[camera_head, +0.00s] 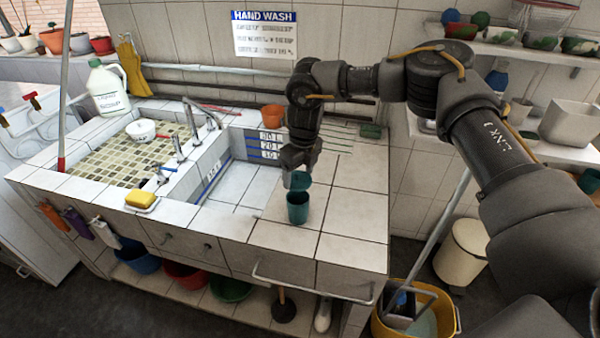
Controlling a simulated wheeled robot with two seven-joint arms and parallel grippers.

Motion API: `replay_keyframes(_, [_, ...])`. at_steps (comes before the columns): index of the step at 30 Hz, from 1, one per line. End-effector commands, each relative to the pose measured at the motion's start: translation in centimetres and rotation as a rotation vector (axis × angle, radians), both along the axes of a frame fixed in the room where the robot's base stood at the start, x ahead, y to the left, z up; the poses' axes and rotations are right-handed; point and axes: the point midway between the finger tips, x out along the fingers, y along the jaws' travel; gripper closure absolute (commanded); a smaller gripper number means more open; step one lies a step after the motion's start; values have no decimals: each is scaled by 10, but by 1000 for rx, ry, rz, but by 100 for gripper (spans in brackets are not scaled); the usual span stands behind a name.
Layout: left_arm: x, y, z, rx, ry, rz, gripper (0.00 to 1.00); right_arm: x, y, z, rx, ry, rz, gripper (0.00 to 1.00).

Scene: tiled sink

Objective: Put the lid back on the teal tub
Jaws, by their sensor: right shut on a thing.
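The teal tub (298,210) stands upright on the tiled counter to the right of the sink basin, close to the counter's front part. Its dark open top shows. My right gripper (298,171) points down just above the tub and is shut on the teal lid (300,181). The lid is over the tub's mouth and looks a little apart from the rim, though the exact gap is hard to tell. The fingertips are small and partly hidden by the lid and the dark gripper body. My left gripper is not in view.
The sink basin (225,183) lies left of the tub. An orange pot (272,117) stands behind, near the wall pipes. A yellow sponge (141,199) and a faucet (200,118) are further left. The counter tiles right of the tub (350,210) are clear.

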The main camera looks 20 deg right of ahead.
Motion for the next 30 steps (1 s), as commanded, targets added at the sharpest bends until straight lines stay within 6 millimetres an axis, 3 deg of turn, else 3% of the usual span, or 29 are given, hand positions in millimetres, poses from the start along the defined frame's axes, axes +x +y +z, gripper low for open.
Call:
replay_keyframes(11, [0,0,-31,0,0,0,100,0,0,-38,0,1,-1,51])
replay_keyframes(16, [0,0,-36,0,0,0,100,0,0,-51,1,1,0,51])
replay_keyframes(30, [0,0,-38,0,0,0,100,0,0,-57,1,0,0,51])
